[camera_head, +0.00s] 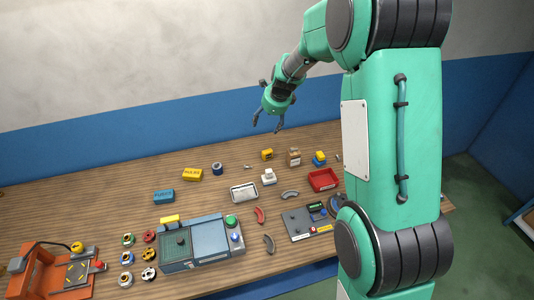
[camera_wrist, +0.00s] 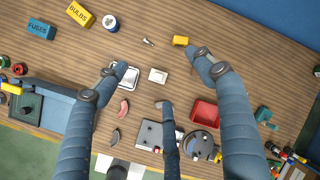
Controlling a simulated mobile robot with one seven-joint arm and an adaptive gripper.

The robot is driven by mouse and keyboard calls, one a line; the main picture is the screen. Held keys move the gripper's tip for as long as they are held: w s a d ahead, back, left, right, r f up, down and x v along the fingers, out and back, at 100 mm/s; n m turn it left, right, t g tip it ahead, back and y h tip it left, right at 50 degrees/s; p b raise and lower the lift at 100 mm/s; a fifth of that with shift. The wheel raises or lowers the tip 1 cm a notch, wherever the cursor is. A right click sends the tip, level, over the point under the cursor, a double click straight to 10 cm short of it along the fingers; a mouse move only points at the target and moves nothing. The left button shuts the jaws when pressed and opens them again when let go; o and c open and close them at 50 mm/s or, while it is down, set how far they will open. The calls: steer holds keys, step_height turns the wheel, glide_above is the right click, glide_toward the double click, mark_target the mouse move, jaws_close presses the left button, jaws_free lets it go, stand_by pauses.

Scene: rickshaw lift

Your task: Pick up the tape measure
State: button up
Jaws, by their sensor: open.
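A small yellow block-like thing with dark marks, which looks like the tape measure (camera_head: 267,154), lies on the wooden table toward the back. It also shows in the wrist view (camera_wrist: 180,41), just beyond the tip of the right-hand finger. My gripper (camera_head: 267,123) hangs above the back of the table with its fingers spread, empty. In the wrist view my gripper (camera_wrist: 160,80) has its fingers wide apart over the table, clear of the yellow thing. The fingers hide parts of the table there.
A white block (camera_head: 268,177), a metal tray (camera_head: 243,194) and a red bin (camera_head: 323,180) stand nearby. A brown box (camera_head: 294,157) is right of the yellow thing. BULBS (camera_head: 192,175) and FUSES (camera_head: 164,197) boxes lie left. A blue-banded wall (camera_head: 150,141) rises behind.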

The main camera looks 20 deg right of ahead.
steer(key=w+d+f+m+p, duration=0.3)
steer(key=w+f+m, duration=0.3)
steer(key=f, duration=0.4)
steer(key=m+p, duration=0.2)
steer(key=m, duration=0.2)
glide_toward(268, 151)
step_height(268, 151, up, 3)
steer(key=shift+s+f, duration=0.1)
steer(key=shift+s, duration=0.35)
steer(key=shift+a+f, duration=0.1)
steer(key=shift+p+x, duration=0.45)
steer(key=shift+x, duration=3.7)
steer(key=shift+s, duration=0.1)
steer(key=shift+f, duration=0.15)
steer(key=shift+p+x, duration=0.55)
steer(key=shift+x, duration=2)
steer(key=shift+c, duration=0.5)
